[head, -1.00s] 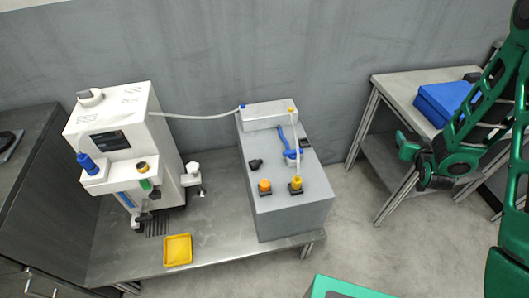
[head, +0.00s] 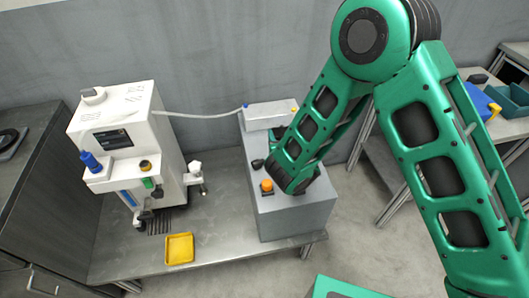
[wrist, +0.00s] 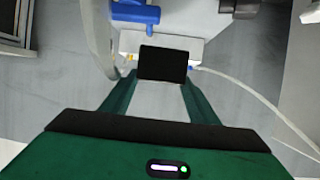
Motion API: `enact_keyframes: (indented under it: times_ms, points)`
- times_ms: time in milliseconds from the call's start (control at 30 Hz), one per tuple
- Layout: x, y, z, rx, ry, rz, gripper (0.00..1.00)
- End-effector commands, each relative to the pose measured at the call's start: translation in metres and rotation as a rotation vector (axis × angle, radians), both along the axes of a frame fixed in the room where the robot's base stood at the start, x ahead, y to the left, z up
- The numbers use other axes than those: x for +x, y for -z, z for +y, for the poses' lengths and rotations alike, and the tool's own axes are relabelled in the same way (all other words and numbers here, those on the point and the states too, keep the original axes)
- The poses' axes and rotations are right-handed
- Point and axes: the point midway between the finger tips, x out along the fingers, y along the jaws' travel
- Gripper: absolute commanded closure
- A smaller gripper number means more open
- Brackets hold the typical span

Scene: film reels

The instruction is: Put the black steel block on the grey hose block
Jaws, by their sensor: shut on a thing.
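The black steel block (wrist: 164,62) shows in the wrist view as a dark rectangle between the two green fingers. My gripper (wrist: 161,78) is shut on it. The grey hose block (wrist: 194,50) is a pale block beyond the black block, partly hidden by it, with a yellow and a blue fitting. In the head view the grey hose block (head: 266,115) lies at the back of the grey cabinet top, with a hose at its left end. My arm hides the gripper and the black block there. The gap between the two blocks cannot be judged.
The grey cabinet (head: 290,222) carries an orange knob (head: 267,185) and a black knob (head: 257,164). A blue handle (wrist: 136,14) and pale hoses show near the gripper. A white machine (head: 125,130) and yellow tray (head: 179,249) stand left on the steel table.

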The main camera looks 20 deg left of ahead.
Motion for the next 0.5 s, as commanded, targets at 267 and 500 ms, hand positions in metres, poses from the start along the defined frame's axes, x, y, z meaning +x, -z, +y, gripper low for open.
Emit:
enact_keyframes:
  times_ms: [267,500]
  points:
    - [-0.073,-0.019,0.086,0.005,-0.058,-0.002,0.99]
    - [-0.098,-0.025,0.109,0.003,-0.069,-0.003,0.99]
